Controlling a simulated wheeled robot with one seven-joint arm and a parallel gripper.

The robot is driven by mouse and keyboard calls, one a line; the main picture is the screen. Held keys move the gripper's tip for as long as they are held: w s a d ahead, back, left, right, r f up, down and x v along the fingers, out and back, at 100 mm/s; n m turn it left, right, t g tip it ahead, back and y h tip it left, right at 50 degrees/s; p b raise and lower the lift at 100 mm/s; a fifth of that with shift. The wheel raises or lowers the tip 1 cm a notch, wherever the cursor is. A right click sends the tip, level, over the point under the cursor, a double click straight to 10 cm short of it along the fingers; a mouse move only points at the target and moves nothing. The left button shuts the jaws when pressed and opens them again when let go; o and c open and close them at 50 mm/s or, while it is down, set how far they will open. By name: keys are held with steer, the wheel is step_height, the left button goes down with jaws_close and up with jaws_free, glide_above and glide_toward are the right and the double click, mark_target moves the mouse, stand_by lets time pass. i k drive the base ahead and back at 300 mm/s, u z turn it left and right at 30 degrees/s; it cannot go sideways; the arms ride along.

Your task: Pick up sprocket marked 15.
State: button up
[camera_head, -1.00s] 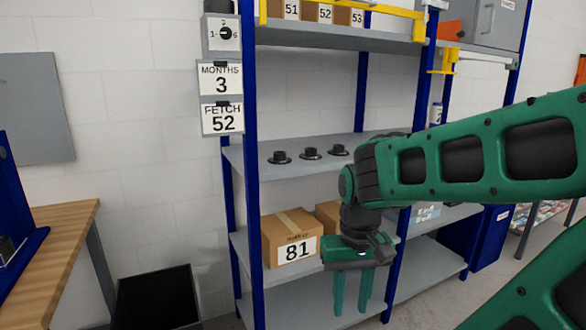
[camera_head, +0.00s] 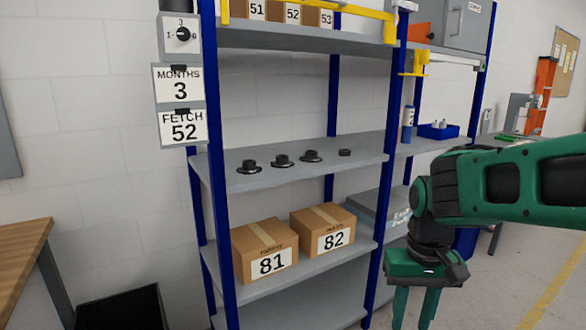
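Three black flanged parts, possibly sprockets, stand in a row on the grey middle shelf (camera_head: 300,172): a left one (camera_head: 249,168), a middle one (camera_head: 283,161) and a right one (camera_head: 312,156). A smaller black piece (camera_head: 345,153) lies to their right. No number 15 is readable on any of them. My gripper (camera_head: 414,318) hangs pointing down at the lower right, in front of the rack and well apart from these parts. Its two green fingers are spaced apart with nothing seen between them; the tips are near or past the bottom edge.
Boxes marked 81 (camera_head: 265,250) and 82 (camera_head: 323,230) stand on the shelf below. Blue rack posts (camera_head: 376,240) bound the shelves. Boxes 51, 52 and 53 sit on top behind a yellow bar. Signs read MONTHS 3 and FETCH 52 (camera_head: 182,127). A black bin (camera_head: 120,308) stands lower left.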

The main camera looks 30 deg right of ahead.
mark_target(249, 167)
steer(key=z, duration=0.85)
steer(key=i, duration=0.4)
steer(key=z, duration=0.1)
